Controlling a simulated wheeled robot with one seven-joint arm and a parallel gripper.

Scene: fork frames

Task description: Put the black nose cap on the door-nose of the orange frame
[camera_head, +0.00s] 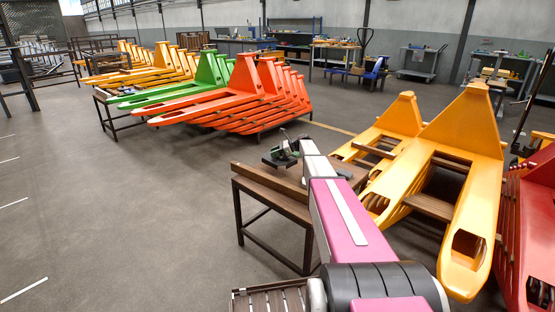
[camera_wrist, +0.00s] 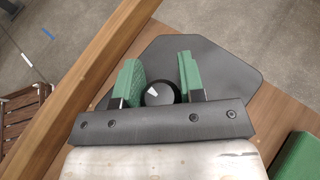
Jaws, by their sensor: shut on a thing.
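In the wrist view, a dark, flat, many-sided piece (camera_wrist: 225,75), which looks like the black nose cap, lies under my gripper (camera_wrist: 160,90). A round black knob (camera_wrist: 158,94) with a white mark stands on it. My green finger pads are shut on the knob, one on each side. In the head view, my gripper (camera_head: 284,153) is low over the wooden bench, and the cap is hard to make out there. The orange frames (camera_head: 235,97) stand in a row at the back left, with tall upright ends. Their door-nose cannot be singled out from here.
The wooden bench (camera_head: 262,178) has a raised wooden edge (camera_wrist: 75,85). A green block (camera_wrist: 300,157) lies at its right. Yellow frames (camera_head: 470,130) and a red frame (camera_head: 530,220) stand close on the right. Green frames (camera_head: 205,78) stand beside the orange ones. Open floor (camera_head: 110,200) lies left.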

